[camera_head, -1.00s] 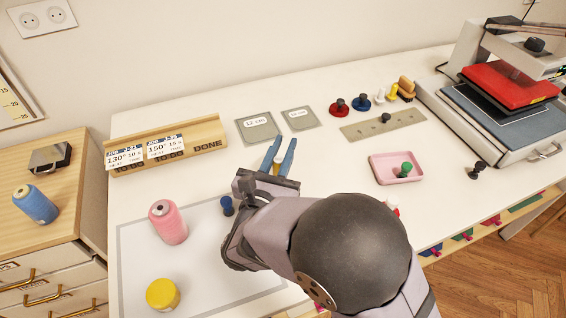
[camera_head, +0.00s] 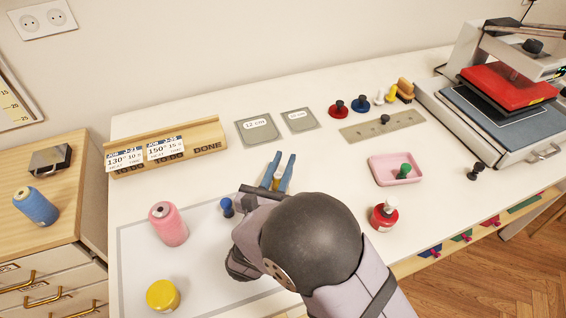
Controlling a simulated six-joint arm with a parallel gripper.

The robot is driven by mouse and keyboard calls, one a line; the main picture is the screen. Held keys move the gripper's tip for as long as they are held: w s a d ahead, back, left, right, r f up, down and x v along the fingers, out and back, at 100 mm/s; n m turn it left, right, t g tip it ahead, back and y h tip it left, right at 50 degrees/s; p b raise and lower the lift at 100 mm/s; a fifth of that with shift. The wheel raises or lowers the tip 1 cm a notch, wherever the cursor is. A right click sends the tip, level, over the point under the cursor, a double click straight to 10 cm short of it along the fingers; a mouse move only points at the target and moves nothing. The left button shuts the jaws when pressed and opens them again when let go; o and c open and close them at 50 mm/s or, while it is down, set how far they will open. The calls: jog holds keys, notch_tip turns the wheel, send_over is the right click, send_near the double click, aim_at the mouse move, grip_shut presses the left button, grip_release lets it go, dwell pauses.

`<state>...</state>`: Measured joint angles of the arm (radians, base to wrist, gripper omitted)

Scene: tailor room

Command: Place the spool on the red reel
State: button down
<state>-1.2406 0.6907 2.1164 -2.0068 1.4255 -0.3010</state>
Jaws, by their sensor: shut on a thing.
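My gripper (camera_head: 281,163) is over the middle of the white table, its two blue fingers shut on a small yellow spool (camera_head: 277,180) with a pale top. The arm hides part of the grip, and I cannot tell how high the spool is held. A red, reel-like piece with a white top (camera_head: 384,216) stands at the table's front right, apart from the gripper. A flat red round piece with a dark knob (camera_head: 338,108) stands at the back. I cannot tell which of these two is the red reel.
A blue spool (camera_head: 227,207) stands just left of my gripper. A pink tray (camera_head: 379,178) holds a green piece. A heat press (camera_head: 516,100) fills the back right.

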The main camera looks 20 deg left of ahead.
jog(key=shift+f, duration=0.15)
jog(key=c, duration=1.6)
grip_release()
jog(key=shift+r, duration=0.3)
jog(key=s, duration=0.4)
jog(key=s+d+b, duration=0.1)
jog(key=s, duration=0.3)
jog(key=s+b, duration=0.1)
jog(key=s, duration=0.3)
jog(key=shift+d+f, duration=0.15)
jog(key=shift+d, duration=0.15)
jog(key=shift+w, duration=0.1)
